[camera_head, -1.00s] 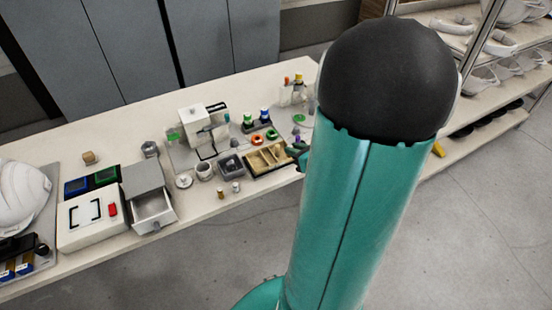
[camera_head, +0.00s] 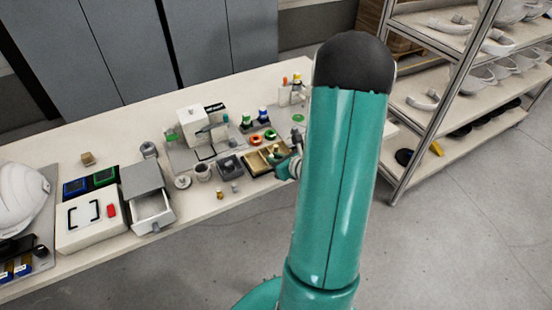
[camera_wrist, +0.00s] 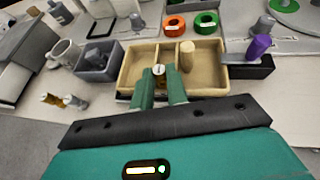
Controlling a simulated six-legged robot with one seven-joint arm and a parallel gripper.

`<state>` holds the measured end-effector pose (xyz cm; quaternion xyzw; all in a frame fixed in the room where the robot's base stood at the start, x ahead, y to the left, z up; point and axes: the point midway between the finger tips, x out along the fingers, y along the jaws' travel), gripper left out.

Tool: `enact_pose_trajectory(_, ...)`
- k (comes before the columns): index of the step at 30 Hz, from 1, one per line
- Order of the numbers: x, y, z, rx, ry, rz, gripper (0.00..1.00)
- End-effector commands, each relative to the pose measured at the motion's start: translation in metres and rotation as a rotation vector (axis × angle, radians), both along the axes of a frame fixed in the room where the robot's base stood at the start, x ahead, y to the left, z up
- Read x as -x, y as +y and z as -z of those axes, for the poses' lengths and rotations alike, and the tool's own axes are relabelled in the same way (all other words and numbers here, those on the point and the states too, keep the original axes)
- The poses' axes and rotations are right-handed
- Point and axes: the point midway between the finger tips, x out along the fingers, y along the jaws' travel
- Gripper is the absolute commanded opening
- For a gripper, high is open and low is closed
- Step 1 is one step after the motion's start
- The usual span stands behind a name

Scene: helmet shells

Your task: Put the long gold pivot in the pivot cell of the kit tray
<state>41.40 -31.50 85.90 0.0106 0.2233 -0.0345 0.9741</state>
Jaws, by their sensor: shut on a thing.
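The kit tray (camera_wrist: 123,72) is a tan open box with several compartments. It also shows on the table in the head view (camera_head: 250,171). My gripper (camera_wrist: 160,80) is shut on a small piece with a pale, shiny end (camera_wrist: 158,70), which I take to be the long gold pivot. Most of the piece is hidden between the fingers. The fingers are over the near middle part of the tray. I cannot tell the height of the piece above the tray floor. A tan peg (camera_wrist: 187,56) stands upright in the right part of the tray.
A grey bin (camera_wrist: 100,63) stands left of the tray, with a white mug (camera_wrist: 66,52) beyond it. Small gold-and-pale pieces (camera_wrist: 75,102) lie on the table at left. A dark holder with a purple-topped piece (camera_wrist: 259,46) is at right. Orange (camera_wrist: 174,25) and green rings lie behind.

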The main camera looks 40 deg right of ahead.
Motion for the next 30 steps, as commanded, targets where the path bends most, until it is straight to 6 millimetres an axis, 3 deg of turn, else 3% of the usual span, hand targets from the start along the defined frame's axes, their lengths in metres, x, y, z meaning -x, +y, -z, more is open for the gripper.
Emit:
enact_pose_trajectory(8,0.000,0.000,0.002,0.000,0.000,-0.001,0.00)
enact_pose_trajectory(9,0.000,0.000,0.003,0.000,0.000,-0.001,0.17)
enact_pose_trajectory(12,0.000,0.000,0.002,0.001,-0.001,-0.001,0.36)
enact_pose_trajectory(23,0.000,0.000,-0.001,0.001,-0.001,0.000,0.37)
enact_pose_trajectory(30,0.032,0.001,-0.017,0.003,-0.002,0.003,0.37)
